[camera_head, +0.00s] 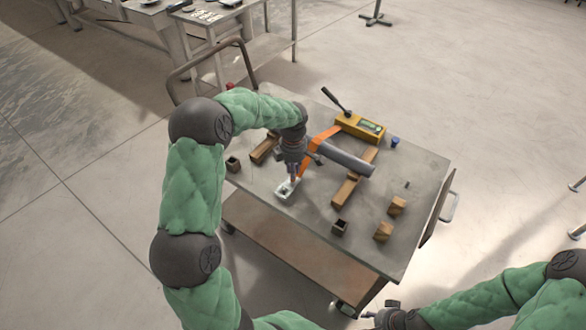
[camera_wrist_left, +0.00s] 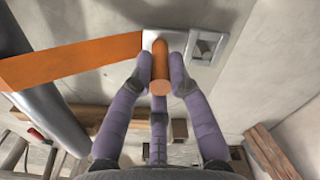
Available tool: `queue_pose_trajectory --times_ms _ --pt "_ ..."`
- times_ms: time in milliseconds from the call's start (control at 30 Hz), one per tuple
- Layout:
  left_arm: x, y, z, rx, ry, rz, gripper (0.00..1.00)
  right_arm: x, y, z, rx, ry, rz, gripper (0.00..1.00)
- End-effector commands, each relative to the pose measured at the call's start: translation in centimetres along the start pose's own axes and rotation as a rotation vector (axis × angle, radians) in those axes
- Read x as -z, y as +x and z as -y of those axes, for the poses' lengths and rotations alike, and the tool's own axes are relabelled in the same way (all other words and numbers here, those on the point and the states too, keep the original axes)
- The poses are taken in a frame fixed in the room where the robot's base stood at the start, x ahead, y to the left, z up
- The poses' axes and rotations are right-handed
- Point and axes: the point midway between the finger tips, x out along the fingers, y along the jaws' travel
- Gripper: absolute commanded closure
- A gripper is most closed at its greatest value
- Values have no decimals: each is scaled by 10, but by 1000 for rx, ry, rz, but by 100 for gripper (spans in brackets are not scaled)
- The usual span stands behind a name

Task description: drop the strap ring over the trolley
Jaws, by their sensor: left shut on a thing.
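The trolley is a wheeled cart with a grey top (camera_head: 375,215). My left gripper (camera_head: 293,175) is low over its left part. In the left wrist view its fingers (camera_wrist_left: 160,80) are shut on an orange rounded piece (camera_wrist_left: 160,62). A pale metal piece with a square opening (camera_wrist_left: 207,45) lies just beyond the fingertips; it also shows in the head view (camera_head: 284,191). An orange strap (camera_wrist_left: 70,60) runs beside a grey cylinder (camera_wrist_left: 38,100). I cannot tell which part is the strap ring, or whether strap and held piece join. My right gripper (camera_head: 388,316) is at the bottom edge; its jaws are unclear.
On the top stand a yellow device (camera_head: 362,126), a blue cap (camera_head: 394,141), wooden rails (camera_head: 346,190), wooden blocks (camera_head: 383,231) and small dark square cups (camera_head: 339,228). The grey cylinder rests across a rail.

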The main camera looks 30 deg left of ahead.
Motion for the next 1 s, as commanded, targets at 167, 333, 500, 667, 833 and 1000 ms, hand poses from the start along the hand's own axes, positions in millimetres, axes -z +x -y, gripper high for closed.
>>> queue_pose_trajectory --times_ms 167,333,500,667,833,1000 --pt "0 4 0 0 0 0 100 0 3 -1 0 0 0 60" --pt "0 8 0 0 0 0 100 0 5 -2 0 0 0 60" --pt "0 12 0 0 0 0 100 0 7 -2 0 0 0 60" --pt "0 15 0 0 0 0 100 0 9 -3 0 0 0 60" --pt "0 19 0 0 0 0 100 0 11 -4 0 0 0 60" --pt "0 20 0 -1 0 0 67 0 12 -4 0 0 0 60"
